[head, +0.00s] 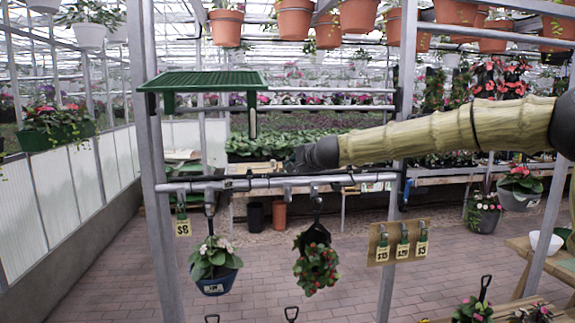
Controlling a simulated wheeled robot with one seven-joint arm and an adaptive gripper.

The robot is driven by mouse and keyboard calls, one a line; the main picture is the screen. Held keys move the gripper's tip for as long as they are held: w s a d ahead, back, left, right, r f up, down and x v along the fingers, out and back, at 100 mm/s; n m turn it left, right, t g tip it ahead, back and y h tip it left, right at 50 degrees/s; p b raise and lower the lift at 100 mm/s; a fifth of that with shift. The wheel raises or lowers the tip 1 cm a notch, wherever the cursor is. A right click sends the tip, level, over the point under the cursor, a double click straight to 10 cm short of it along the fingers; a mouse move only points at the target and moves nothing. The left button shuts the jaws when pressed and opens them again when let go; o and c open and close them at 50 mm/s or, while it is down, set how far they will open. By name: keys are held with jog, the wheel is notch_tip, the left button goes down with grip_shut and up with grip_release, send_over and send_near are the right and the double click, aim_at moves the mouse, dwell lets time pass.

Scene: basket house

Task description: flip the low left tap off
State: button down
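A grey horizontal pipe (250,184) crosses the metal frame at mid height. Small fittings hang along it, one at the left (210,192) and others near the middle. They are too small for me to tell which is the low left tap, or whether its handle is on or off. My arm comes in from the right, ending in my dark gripper (302,158) just above the middle of the pipe. The gripper looks apart from the left fitting. Its fingers are dark and seen nearly end-on, so I cannot tell whether they are open.
A hanging flower pot (214,280) and a hanging plant (317,265) are below the pipe. A green grid shelf (205,80) is above its left end. A tagged board (398,240) hangs right. Brick floor (270,290) shows between.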

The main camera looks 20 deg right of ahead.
jog(key=s+d+r+b, duration=0.1)
jog(key=s+d+r, duration=0.1)
jog(key=s+d, duration=0.2)
jog(key=shift+d+v, duration=0.25)
jog(key=shift+v, duration=1.15)
jog(key=shift+f, duration=0.1)
jog(key=shift+f, duration=0.1)
